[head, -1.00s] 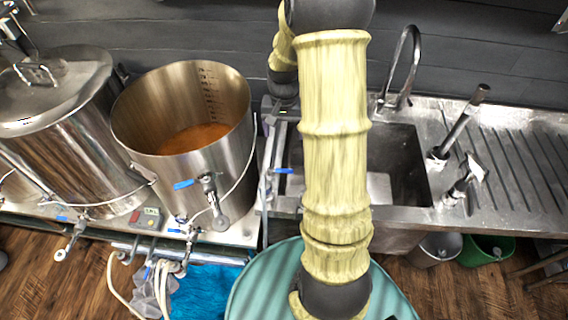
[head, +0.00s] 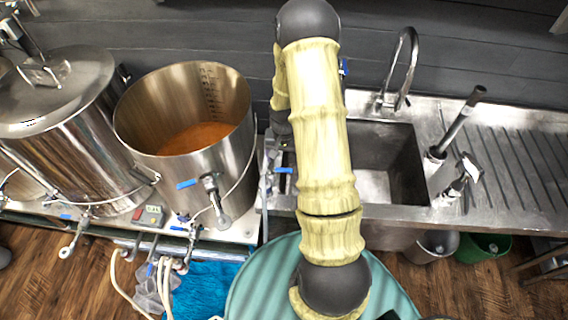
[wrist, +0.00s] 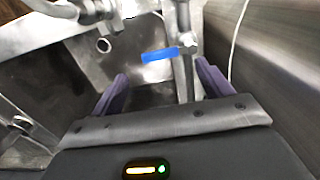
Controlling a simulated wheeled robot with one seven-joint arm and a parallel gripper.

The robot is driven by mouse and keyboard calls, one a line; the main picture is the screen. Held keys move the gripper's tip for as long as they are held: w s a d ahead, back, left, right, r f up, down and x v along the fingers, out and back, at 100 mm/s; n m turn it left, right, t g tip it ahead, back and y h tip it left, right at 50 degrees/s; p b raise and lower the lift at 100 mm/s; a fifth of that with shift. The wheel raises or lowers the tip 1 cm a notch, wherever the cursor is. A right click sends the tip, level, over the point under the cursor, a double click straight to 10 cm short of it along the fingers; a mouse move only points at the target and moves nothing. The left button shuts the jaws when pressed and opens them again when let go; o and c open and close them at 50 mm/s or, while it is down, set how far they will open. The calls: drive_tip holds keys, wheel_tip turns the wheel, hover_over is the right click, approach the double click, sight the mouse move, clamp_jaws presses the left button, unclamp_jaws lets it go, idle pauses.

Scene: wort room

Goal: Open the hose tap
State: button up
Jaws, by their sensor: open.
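A tap with a blue lever (head: 284,170) is on an upright pipe between the open pot and the sink. In the wrist view the blue lever (wrist: 160,55) sticks out leftward from the metal valve (wrist: 187,45). My gripper (wrist: 160,75) is open, with its two purple fingers spread to either side of the lever and pipe. The lever appears beyond the fingertips, and I see no contact. In the head view my arm hides most of the gripper.
The open steel pot (head: 185,110) with amber liquid stands just left of the tap, with its own blue-handled valve (head: 207,183). The sink (head: 400,165) with a curved faucet (head: 405,65) is right. A teal round top (head: 260,285) is in front.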

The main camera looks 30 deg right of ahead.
sight(284, 169)
drive_tip(key=shift+f+p, duration=0.55)
drive_tip(key=shift+f, duration=2.15)
drive_tip(key=c, duration=1.4)
